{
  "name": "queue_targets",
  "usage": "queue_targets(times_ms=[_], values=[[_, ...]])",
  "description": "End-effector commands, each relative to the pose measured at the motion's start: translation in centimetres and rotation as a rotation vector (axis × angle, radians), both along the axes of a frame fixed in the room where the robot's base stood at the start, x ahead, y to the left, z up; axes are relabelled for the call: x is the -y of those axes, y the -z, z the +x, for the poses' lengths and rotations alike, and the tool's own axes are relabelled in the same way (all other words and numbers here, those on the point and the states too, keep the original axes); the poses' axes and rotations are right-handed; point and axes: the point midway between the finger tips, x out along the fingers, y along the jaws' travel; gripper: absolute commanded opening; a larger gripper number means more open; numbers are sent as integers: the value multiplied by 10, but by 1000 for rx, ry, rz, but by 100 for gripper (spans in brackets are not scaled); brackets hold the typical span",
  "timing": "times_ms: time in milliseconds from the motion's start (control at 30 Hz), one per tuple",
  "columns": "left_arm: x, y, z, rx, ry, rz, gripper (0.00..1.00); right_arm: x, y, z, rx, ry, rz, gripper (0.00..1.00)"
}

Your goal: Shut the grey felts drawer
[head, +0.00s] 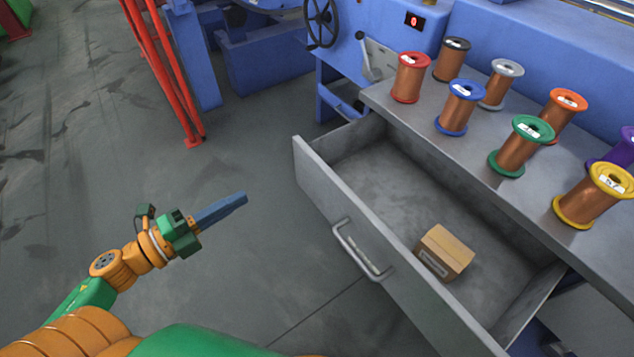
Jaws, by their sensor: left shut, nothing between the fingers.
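The grey drawer (325,187) stands pulled out from under the grey bench top. Its front panel faces me and carries a metal bar handle (361,250). A small cardboard box (444,252) with a label lies inside, towards the right end. My left gripper (243,198) is shut and empty, held over the floor to the left of the drawer front. It is apart from the drawer and the handle. My right gripper is not in view.
Several copper-wire spools with coloured flanges, such as the red one (411,77) and green one (521,146), stand on the bench top (470,145). A blue machine (385,35) with a handwheel stands behind. A red frame (165,75) rises at the upper left. The floor left of the drawer is clear.

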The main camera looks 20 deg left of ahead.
Motion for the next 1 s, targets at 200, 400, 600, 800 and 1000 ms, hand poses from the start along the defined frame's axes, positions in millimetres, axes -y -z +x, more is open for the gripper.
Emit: queue_targets(times_ms=[200, 400, 600, 800, 1000], values=[[26, -9, 7, 51, 82, 43, 0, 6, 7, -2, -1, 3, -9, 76], [52, -10, 42, 53, 78, 41, 0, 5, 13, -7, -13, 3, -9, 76], [78, -10, 76, 52, 75, 40, 0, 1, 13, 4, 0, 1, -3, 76], [95, -10, 99, 47, 72, 37, 0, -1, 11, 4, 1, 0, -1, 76], [101, -9, 105, 45, 72, 38, 0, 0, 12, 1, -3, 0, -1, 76]])
